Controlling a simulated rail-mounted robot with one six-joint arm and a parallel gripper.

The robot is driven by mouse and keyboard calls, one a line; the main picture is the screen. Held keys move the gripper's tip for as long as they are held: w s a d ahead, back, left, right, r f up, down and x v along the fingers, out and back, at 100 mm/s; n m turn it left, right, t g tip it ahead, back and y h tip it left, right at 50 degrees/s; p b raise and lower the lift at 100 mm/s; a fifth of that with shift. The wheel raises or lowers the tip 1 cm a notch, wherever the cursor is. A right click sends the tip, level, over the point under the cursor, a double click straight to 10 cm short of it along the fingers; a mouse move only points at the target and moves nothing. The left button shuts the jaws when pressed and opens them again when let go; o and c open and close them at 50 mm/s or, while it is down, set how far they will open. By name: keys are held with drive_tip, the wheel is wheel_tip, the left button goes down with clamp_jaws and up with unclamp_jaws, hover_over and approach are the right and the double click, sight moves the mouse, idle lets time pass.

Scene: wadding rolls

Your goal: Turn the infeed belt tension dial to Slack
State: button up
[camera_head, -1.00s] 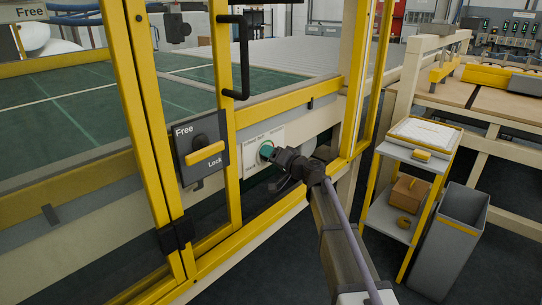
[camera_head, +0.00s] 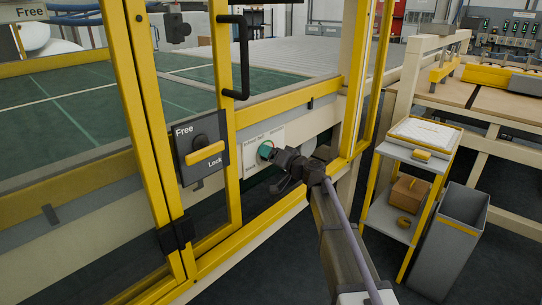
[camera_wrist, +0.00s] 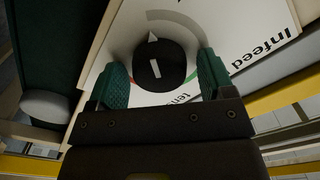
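The tension dial is a black round knob (camera_wrist: 160,68) with a white line on it, set on a white panel (camera_wrist: 235,22) with a grey arc around it. A white triangular mark shows at the knob's upper edge. The panel (camera_head: 277,133) sits on the machine's beam in the head view, where my gripper (camera_head: 268,153) hides the knob.
A yellow guard frame (camera_head: 230,130) stands left of the panel, with a Free/Lock switch (camera_head: 205,152) and a black handle (camera_head: 240,58). A small cart (camera_head: 383,215) and a grey bin (camera_head: 450,240) stand to the right of my arm.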

drive_tip(key=shift+o, duration=0.3)
drive_tip(key=v, duration=1.1)
drive_tip(key=shift+a, duration=0.1)
drive_tip(key=s+f+g+h, duration=0.4)
drive_tip(key=s+f+g, duration=0.3)
drive_tip(key=s+f, duration=0.45)
drive_tip(key=s+d+f+g+h, duration=0.2)
drive_tip(key=s+h, duration=0.1)
drive_tip(key=s, duration=0.3)
drive_tip(key=s+d+f+m+g+h, duration=0.1)
drive_tip(key=s+d+f+h, duration=0.15)
drive_tip(key=s, duration=0.35)
drive_tip(key=s+d+f+g+h, duration=0.1)
drive_tip(key=s+d+g+h, duration=0.15)
drive_tip(key=s, duration=0.35)
wheel_tip(320, 180, up, 26)
drive_tip(key=h+p, duration=0.1)
drive_tip(key=p, duration=2.5)
